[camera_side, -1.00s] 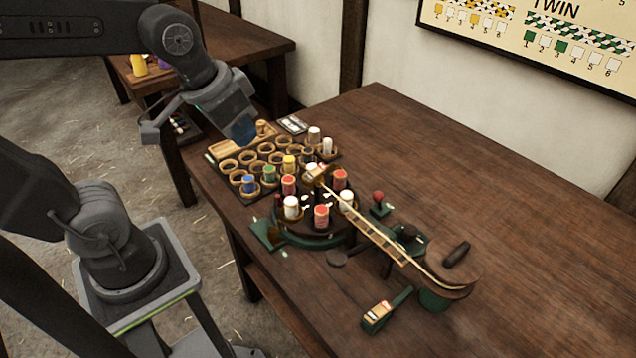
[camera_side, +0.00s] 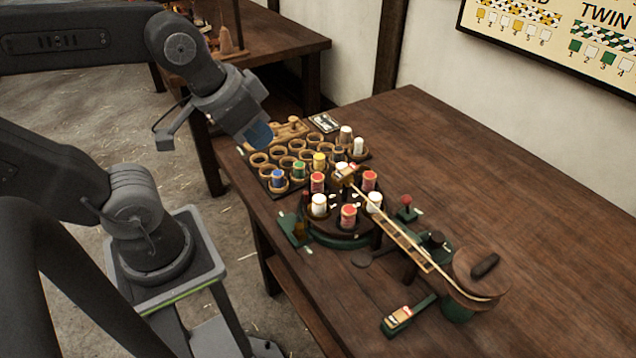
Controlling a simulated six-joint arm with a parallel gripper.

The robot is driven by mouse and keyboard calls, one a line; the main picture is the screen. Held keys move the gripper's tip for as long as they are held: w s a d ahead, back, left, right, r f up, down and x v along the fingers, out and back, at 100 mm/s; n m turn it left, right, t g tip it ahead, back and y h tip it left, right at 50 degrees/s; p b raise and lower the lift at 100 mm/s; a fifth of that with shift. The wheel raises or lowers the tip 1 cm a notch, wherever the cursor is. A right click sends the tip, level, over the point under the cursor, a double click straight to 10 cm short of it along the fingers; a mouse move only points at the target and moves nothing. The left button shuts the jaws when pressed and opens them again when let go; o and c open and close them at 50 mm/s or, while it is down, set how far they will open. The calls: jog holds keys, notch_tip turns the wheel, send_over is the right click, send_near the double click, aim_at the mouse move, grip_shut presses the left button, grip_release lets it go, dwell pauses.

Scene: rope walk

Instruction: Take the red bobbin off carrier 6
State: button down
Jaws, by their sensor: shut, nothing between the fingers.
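My gripper (camera_side: 262,138) hangs at the left end of the bobbin rack, well apart from the braiding machine. Its fingers are bluish, shut and empty. Three red bobbins stand upright on the round carrier plate: one at the back left (camera_side: 317,182), one at the back right (camera_side: 369,180) and one at the front (camera_side: 348,215). White bobbins stand between them at the left (camera_side: 319,204) and the right (camera_side: 374,202). Carrier numbers are too small to read, so I cannot tell which is carrier 6.
The rack of ring cups (camera_side: 257,160) holds blue (camera_side: 278,178), green (camera_side: 299,170), yellow (camera_side: 319,160) and white bobbins; several cups look empty. A braid (camera_side: 400,236) runs from above the plate to a wooden drum (camera_side: 482,268). The table's (camera_side: 480,160) back right is clear.

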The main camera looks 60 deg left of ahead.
jog(key=c, duration=0.7)
grip_release()
jog(key=m+g, duration=0.6)
jog(key=m, duration=1.5)
send_over(317, 176)
jog(key=f, duration=1.8)
jog(key=shift+d, duration=0.35)
jog(key=shift+a+f, duration=0.15)
jog(key=shift+f, duration=1.25)
jog(key=shift+a+f, duration=0.15)
jog(key=shift+f, duration=1.2)
